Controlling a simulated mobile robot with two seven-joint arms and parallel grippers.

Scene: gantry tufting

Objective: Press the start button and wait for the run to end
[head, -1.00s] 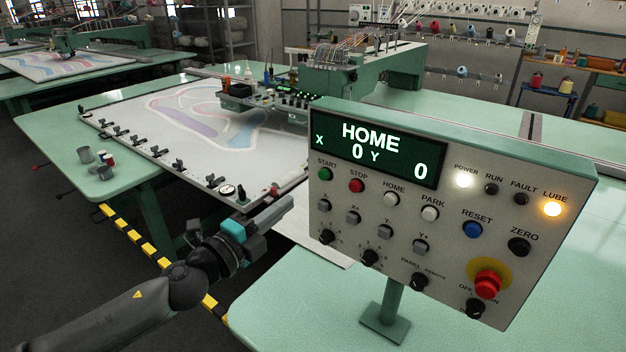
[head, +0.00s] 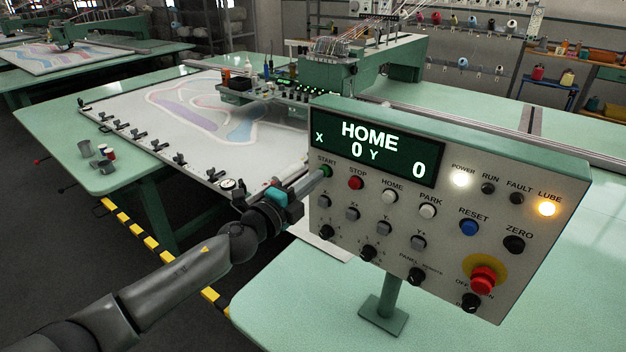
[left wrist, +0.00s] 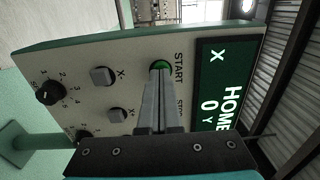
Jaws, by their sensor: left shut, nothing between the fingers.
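The control panel (head: 400,236) stands on a post, and its display (head: 375,148) reads HOME, X 0, Y 0. The green start button (head: 327,170) is at the panel's upper left, partly hidden by my left gripper (head: 322,174). In the left wrist view the start button (left wrist: 161,65) shows just past the fingertips of my left gripper (left wrist: 159,76). The fingers are shut and empty, with their tips at or against the button; I cannot tell whether it is pressed in. The power lamp (head: 460,179) and lube lamp (head: 546,209) are lit. The run lamp (head: 488,188) is dark. My right gripper is not in view.
A red stop button (head: 356,183) sits just right of start, and a red emergency knob (head: 483,279) is at the lower right. Behind is the tufting frame (head: 170,125) with patterned cloth and clamps.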

